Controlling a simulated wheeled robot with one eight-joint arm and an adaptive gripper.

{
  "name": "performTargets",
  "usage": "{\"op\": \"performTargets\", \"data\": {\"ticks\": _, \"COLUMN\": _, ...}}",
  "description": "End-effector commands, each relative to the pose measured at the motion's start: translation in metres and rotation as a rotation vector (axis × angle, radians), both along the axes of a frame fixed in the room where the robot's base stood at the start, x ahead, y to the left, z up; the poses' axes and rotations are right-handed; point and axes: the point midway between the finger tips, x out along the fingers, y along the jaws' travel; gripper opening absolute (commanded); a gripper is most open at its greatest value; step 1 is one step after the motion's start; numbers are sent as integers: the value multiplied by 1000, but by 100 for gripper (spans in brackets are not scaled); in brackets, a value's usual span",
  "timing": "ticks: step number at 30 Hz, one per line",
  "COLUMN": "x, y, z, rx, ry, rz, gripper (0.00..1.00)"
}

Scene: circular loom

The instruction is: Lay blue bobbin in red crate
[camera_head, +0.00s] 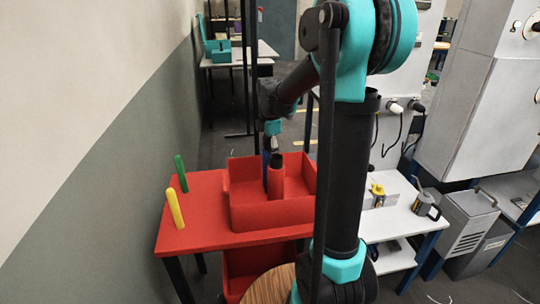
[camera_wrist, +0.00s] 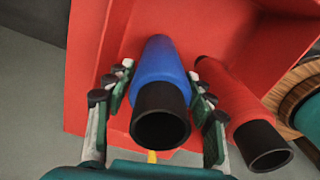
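The blue bobbin (camera_wrist: 160,70) is between the fingers of my gripper (camera_wrist: 162,78) in the wrist view, its black end towards the camera. The finger pads lie close against both its sides, so the gripper looks shut on it. In the head view, my gripper (camera_head: 271,138) is over the red crate (camera_head: 272,215), and a narrow strip of the blue bobbin (camera_head: 265,163) shows below it, upright. Whether its lower end touches the crate floor is hidden by the crate's front wall and a red bobbin.
The red bobbin (camera_head: 276,184) with a black top stands close by; it is also right of the blue one in the wrist view (camera_wrist: 232,98). A green peg (camera_head: 181,174) and a yellow peg (camera_head: 175,208) stand on the red table (camera_head: 205,205), left of the crate.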

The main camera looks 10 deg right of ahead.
Motion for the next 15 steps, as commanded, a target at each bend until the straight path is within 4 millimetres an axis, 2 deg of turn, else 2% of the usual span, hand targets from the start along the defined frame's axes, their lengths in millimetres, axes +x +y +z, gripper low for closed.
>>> {"op": "performTargets", "data": {"ticks": 3, "x": 0, "y": 0, "z": 0, "rx": 0, "ry": 0, "rz": 0, "gripper": 69}}
{"op": "performTargets", "data": {"ticks": 11, "x": 0, "y": 0, "z": 1, "rx": 0, "ry": 0, "rz": 0, "gripper": 69}}
{"op": "performTargets", "data": {"ticks": 15, "x": 0, "y": 0, "z": 8, "rx": 0, "ry": 0, "rz": 0, "gripper": 69}}
